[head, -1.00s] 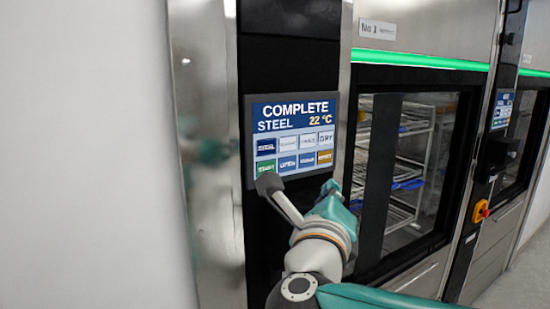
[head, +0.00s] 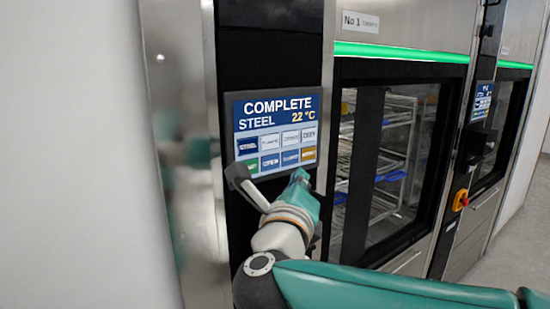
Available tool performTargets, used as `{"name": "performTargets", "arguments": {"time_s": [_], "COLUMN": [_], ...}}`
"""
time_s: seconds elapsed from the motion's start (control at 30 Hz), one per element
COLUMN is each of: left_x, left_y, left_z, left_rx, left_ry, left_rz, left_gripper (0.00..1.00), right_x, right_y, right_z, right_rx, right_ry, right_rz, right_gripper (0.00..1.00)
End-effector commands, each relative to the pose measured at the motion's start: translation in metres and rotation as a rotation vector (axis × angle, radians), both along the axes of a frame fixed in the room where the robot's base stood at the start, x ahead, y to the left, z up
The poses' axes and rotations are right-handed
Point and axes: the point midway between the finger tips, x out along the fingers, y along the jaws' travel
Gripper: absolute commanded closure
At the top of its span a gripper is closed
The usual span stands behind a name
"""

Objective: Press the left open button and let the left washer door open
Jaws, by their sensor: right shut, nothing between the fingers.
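The left washer's door (head: 435,150) is shut, with racks visible through its glass. Its control panel (head: 276,131) reads "COMPLETE STEEL 22 °C" above two rows of small tiles. The lower row holds a green tile (head: 251,168) at left and an orange tile (head: 309,154) at right. The labels are too small to tell which is the open button. My right gripper (head: 303,178) is shut and empty, pointing at the panel's lower right part. Its fingertips are mostly hidden behind its own body, so I cannot tell whether it touches the panel. My left gripper is out of view.
A green light bar (head: 400,52) runs above the door. A second washer (head: 500,125) with its own small panel (head: 482,101) stands at right, with a red-and-yellow switch (head: 460,200) between them. A white wall (head: 70,150) fills the left; floor shows at far right.

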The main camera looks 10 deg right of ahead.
Motion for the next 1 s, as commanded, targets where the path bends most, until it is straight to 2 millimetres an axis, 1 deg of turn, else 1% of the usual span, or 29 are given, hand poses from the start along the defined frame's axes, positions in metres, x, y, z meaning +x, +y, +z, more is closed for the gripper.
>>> {"name": "performTargets", "arguments": {"time_s": [0.03, 0.2, 0.4, 0.6, 1.0], "left_x": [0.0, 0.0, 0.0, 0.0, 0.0], "left_y": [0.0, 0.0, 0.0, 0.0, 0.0], "left_z": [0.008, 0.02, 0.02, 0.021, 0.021], "left_rx": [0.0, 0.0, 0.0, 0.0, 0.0], "left_ry": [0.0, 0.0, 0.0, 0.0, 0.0], "left_rz": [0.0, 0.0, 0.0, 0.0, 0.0], "left_gripper": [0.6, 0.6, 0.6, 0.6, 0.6], "right_x": [0.007, 0.029, 0.048, 0.055, 0.055], "right_y": [0.003, 0.011, 0.018, 0.02, 0.021], "right_z": [0.003, 0.003, 0.0, 0.0, 0.0], "right_rx": [-0.002, -0.002, -0.001, 0.0, 0.0], "right_ry": [0.002, 0.003, 0.0, 0.0, 0.0], "right_rz": [-0.002, 0.0, 0.0, 0.0, 0.001], "right_gripper": [1.0, 1.0, 1.0, 1.0, 1.0]}}
